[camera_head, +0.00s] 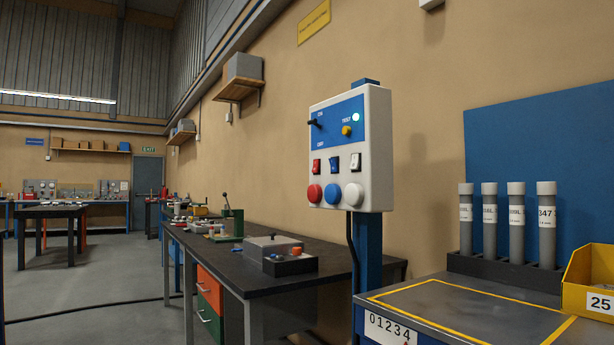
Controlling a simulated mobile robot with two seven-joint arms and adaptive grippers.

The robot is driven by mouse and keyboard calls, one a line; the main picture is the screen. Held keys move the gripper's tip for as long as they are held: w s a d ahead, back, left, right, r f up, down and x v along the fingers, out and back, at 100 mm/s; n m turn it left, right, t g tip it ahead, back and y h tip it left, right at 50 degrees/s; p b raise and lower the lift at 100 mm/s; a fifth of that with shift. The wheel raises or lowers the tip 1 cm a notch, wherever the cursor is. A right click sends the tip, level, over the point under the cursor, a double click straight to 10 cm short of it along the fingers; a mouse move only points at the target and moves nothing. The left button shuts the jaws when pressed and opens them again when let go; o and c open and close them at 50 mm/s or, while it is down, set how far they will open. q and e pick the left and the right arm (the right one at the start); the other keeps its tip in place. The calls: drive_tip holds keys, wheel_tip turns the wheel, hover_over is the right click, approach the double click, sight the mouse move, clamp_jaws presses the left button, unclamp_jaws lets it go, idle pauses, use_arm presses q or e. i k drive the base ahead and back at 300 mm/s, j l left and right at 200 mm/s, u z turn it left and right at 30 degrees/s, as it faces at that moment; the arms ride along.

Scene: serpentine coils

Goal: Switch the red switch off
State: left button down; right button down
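A white control box (378,150) with a blue panel is mounted on a blue post (369,255) in the middle of the head view. The red rocker switch (316,166) is the leftmost in a row with a blue switch (335,163) and a white switch (355,161). Round red (314,193), blue (333,193) and white (352,194) buttons sit below them. The red switch is too small to tell its position. A dark lever (315,123) is at upper left, and a pale green lamp (355,117) looks lit above a yellow knob (346,131). Neither gripper is in view.
A grey-topped cabinet (425,302) with yellow lines stands at front right, bearing a rack (490,268) of several grey tubes and a yellow bin (588,280). A dark workbench (340,270) stands behind the post. The floor (100,295) at left is open, with a cable across it.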

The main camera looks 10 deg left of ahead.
sight(316, 168)
drive_tip(key=i+j+z, duration=0.1)
drive_tip(key=i+j, duration=0.5)
drive_tip(key=j, duration=0.15)
drive_tip(key=i+j+z, duration=0.15)
drive_tip(key=i+j, duration=0.15)
drive_tip(key=i+j+z, duration=0.1)
drive_tip(key=i+j, duration=0.2)
drive_tip(key=j, duration=0.2)
drive_tip(key=i+j, duration=0.25)
drive_tip(key=j, duration=0.2)
drive_tip(key=i+j+z, duration=0.15)
drive_tip(key=j, duration=0.3)
drive_tip(key=i+l, duration=0.05)
drive_tip(key=i, duration=0.05)
